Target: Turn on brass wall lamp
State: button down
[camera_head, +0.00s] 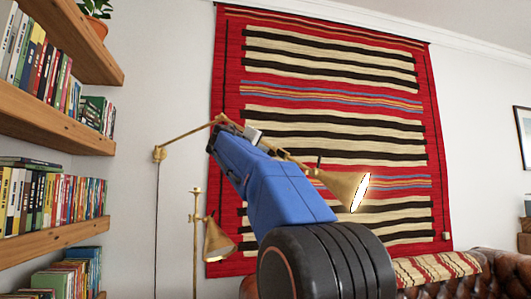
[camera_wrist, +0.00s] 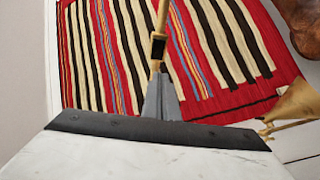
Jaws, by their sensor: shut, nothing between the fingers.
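The brass wall lamp has its mount (camera_head: 160,154) on the white wall left of the rug. Its thin arm rises to a joint and runs right, behind my blue arm, to a cone shade (camera_head: 342,186). The shade's opening faces right and looks bright white. A small dark stem stands near the top of the shade. My gripper (camera_wrist: 159,76) is shut and empty in the wrist view. Its tips overlap the lamp's brass rod (camera_wrist: 162,18), which has a black section; I cannot tell whether they touch. In the head view the fingers are mostly hidden by my arm.
A second brass lamp on a stand (camera_head: 217,243) is lower left; its shade also shows in the wrist view (camera_wrist: 295,104). Wooden bookshelves (camera_head: 55,136) stand left. A striped rug (camera_head: 335,85) hangs behind. A brown leather sofa (camera_head: 500,270) is lower right.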

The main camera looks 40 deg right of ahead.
jog(key=a, duration=0.8)
jog(key=shift+s+a+r, duration=0.25)
jog(key=shift+s+r, duration=0.05)
jog(key=shift+s, duration=0.1)
jog(key=s+a+f+n+t+y, duration=0.1)
jog(key=s+a+f+y, duration=0.15)
jog(key=f, duration=0.65)
jog(key=s+a+f+n+y, duration=0.1)
jog(key=a+f+y, duration=0.25)
jog(key=f, duration=0.55)
jog(key=s+a+f+g+y, duration=0.1)
jog(key=s+a+f+y, duration=0.3)
jog(key=f, duration=1.2)
jog(key=s+a+f+y, duration=0.3)
jog(key=s+a+f, duration=0.9)
jog(key=f, duration=0.4)
jog(key=s+a+f+g+y, duration=0.1)
jog(key=s+a+f+y, duration=0.3)
jog(key=s+a+f, duration=0.5)
notch_tip(320, 180, down, 8)
jog(key=shift+s+f+g+y, duration=0.1)
jog(key=shift+s+g+y, duration=0.1)
jog(key=shift+g+y, duration=0.1)
